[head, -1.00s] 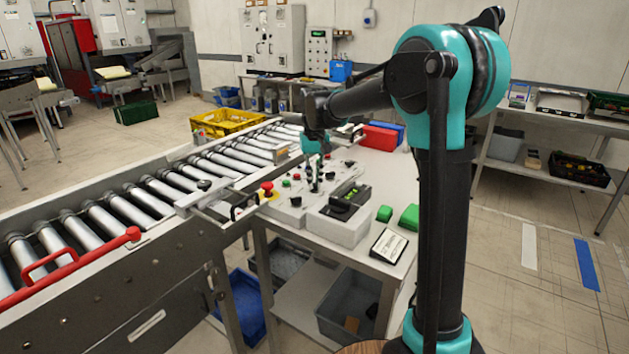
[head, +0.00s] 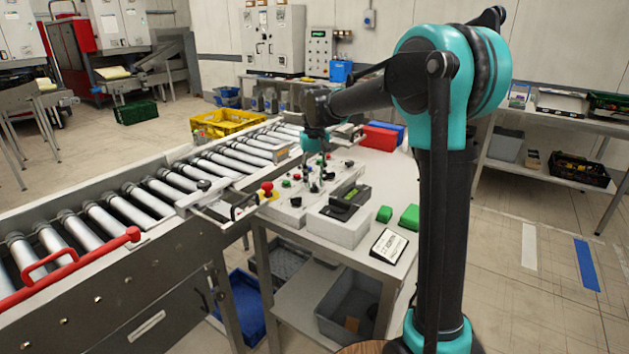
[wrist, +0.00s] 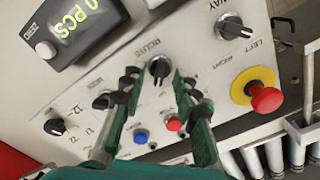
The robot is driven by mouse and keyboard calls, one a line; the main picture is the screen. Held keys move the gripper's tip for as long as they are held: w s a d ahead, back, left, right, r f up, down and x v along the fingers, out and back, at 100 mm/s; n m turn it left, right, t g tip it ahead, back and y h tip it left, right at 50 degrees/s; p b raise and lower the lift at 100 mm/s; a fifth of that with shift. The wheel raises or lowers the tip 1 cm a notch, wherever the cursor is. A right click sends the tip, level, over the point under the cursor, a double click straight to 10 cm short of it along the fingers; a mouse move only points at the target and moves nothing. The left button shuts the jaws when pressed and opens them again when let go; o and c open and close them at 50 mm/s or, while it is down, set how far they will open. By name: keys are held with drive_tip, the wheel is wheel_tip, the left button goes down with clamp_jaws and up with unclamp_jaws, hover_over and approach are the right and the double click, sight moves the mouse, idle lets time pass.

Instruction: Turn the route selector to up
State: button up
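The route selector (wrist: 160,68) is a round black knob with a pale pointer line on the grey control panel, below the printed word ROUTE in the wrist view. My gripper (wrist: 157,78) is open, with one dark-and-green finger on each side of the knob in the picture. The fingertips look near the knob, but I cannot tell whether they touch it. In the head view my gripper (head: 318,180) hangs over the panel, and the selector is too small and crowded to make out.
A second black knob (wrist: 235,28), marked LEFT and RIGHT, and a red emergency button (wrist: 265,97) are on the right. Another black knob (wrist: 55,127), a blue button (wrist: 141,136) and a red button (wrist: 173,123) are nearby. The counter display (wrist: 75,28) stands upper left.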

sight(314, 184)
wheel_tip(314, 184, up, 12)
drive_tip(key=shift+f, duration=0.25)
drive_tip(key=shift+s, duration=0.1)
